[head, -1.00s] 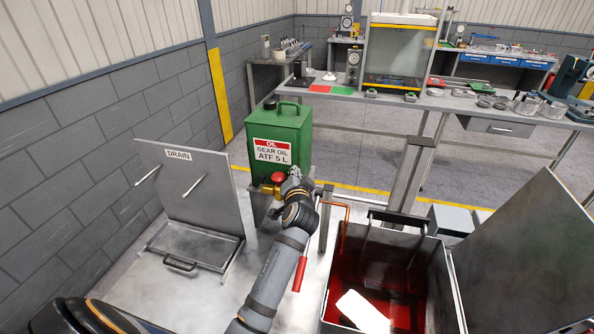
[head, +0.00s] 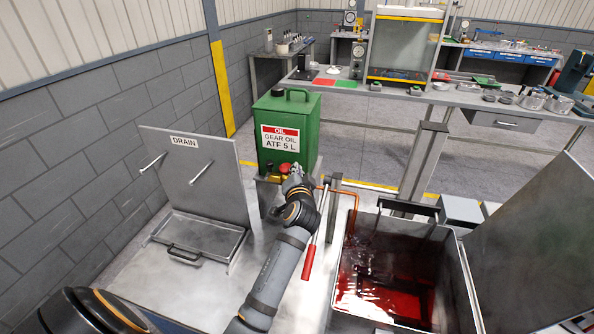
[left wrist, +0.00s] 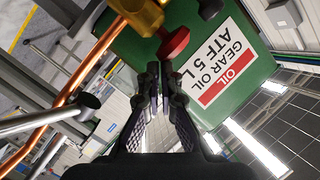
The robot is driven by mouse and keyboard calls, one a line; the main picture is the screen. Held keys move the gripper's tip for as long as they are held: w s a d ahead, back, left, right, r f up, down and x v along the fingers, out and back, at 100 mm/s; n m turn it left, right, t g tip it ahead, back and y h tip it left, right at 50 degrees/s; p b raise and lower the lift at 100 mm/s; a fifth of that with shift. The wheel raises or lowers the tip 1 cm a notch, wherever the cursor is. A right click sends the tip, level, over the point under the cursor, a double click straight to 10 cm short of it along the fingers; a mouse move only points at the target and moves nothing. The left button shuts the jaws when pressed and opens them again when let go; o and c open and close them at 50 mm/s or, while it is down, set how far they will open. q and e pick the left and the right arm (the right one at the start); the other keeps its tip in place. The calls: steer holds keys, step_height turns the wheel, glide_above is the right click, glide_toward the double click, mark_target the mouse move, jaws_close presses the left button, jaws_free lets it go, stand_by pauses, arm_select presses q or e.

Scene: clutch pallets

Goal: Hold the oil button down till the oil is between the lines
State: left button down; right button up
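I cannot make out level lines. My right gripper is out of view.
A copper pipe (head: 340,188) runs from the fitting towards the tank. A red-handled lever (head: 308,262) stands beside my left forearm. A raised DRAIN lid (head: 195,175) is at left. A workbench (head: 420,95) with instruments stands behind.

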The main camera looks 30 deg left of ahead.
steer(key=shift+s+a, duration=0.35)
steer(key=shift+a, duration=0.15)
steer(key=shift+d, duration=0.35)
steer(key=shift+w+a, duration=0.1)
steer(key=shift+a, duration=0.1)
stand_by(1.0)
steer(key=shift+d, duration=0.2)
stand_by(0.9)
